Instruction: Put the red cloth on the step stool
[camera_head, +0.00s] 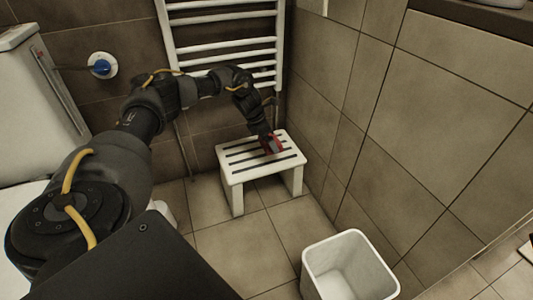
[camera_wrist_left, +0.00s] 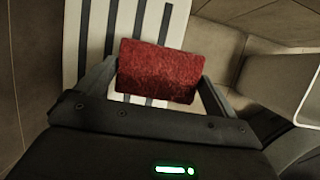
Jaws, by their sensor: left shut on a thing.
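The red cloth (camera_head: 273,145) is small and dark red, at the tip of my left gripper (camera_head: 269,141). In the left wrist view the cloth (camera_wrist_left: 159,70) is a folded, fuzzy block between the two fingers of the left gripper (camera_wrist_left: 158,82), which is shut on it. The white slatted step stool (camera_head: 237,172) stands in the corner. The cloth is over its top; whether it touches the slats is unclear. The stool's slats (camera_wrist_left: 88,35) show behind the cloth in the left wrist view. My right gripper is not in view.
A white towel radiator (camera_head: 222,42) is on the wall behind the stool. An open white bin (camera_head: 347,265) stands on the floor at the front right. Tiled wall lies right of the stool. A white fixture is at the left. Floor between stool and bin is clear.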

